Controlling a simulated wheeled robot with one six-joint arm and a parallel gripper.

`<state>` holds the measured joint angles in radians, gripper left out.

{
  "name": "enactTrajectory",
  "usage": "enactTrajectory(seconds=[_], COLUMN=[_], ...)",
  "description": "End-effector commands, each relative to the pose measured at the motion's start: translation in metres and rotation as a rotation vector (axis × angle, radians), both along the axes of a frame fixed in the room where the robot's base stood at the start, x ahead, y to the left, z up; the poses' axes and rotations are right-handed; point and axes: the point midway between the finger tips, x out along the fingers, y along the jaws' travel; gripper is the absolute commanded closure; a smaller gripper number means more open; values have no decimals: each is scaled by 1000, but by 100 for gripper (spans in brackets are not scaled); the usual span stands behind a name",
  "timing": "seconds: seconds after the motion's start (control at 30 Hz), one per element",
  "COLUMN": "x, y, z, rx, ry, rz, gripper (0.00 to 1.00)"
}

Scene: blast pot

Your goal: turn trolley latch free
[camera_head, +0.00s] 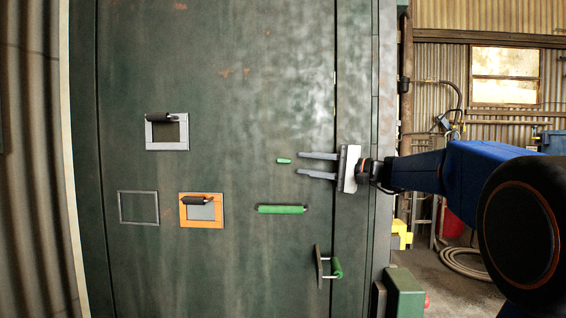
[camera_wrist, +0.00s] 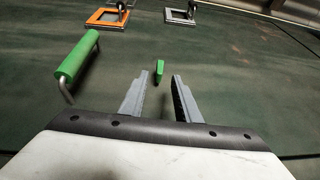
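A small green tab (camera_head: 284,161), seemingly the trolley latch, sits on the dark green metal panel (camera_head: 230,120). It lies nearly level in the head view. My gripper (camera_head: 299,164) is just to its right, with its two grey fingers apart and pointing left at it. In the wrist view the tab (camera_wrist: 160,70) shows in the gap between the open fingertips (camera_wrist: 160,78), just beyond them. Nothing is between the fingers, and I see no contact with the tab.
An orange-framed hatch (camera_head: 183,222), a grey-framed hatch (camera_head: 150,147) and an empty grey frame (camera_head: 121,208) are to the left. The panel around the tab is clear.

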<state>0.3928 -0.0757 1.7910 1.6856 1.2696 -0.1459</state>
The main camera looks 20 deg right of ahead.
Motion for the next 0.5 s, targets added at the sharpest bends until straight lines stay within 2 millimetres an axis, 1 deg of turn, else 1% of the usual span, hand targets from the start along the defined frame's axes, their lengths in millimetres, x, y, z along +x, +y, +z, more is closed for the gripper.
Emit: enactTrajectory(seconds=[0.1, 0.3, 0.5], x=[13, 33, 49], y=[16, 40, 57], z=[0, 3, 4], rx=[0, -1, 0], ry=[1, 0, 0], rz=[4, 3, 1], gripper=[70, 70, 70])
